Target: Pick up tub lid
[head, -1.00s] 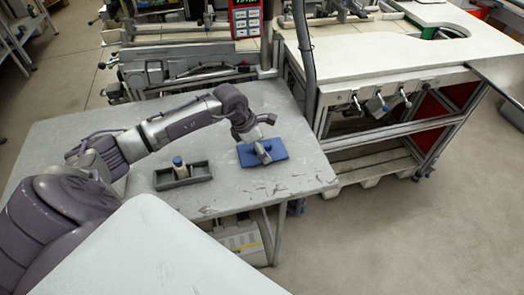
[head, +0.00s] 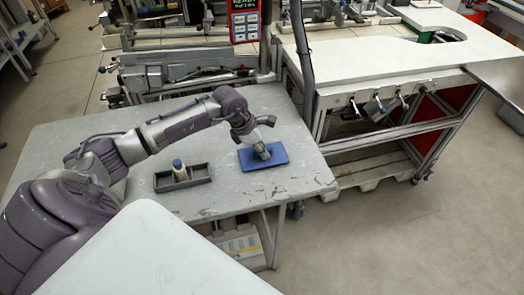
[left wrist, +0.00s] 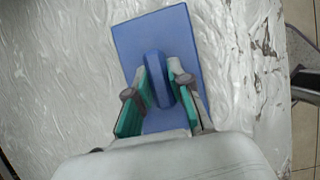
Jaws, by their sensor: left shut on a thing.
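The tub lid (head: 279,158) is a flat blue rectangle on the grey table, near its right end. In the left wrist view the lid (left wrist: 155,35) has a raised blue ridge running along its middle. My left gripper (head: 262,151) reaches down onto the lid from above. In the left wrist view its fingers (left wrist: 159,76) stand on both sides of the ridge, shut on it. I cannot tell any gap between lid and table. My right gripper is not in view.
A dark grey tray (head: 199,181) holding a pale bottle with a blue cap (head: 179,168) stands left of the lid on the grey table (head: 225,195). A white-topped workbench (head: 370,55) stands at the right rear. A dark vertical pole (head: 303,60) rises behind the table.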

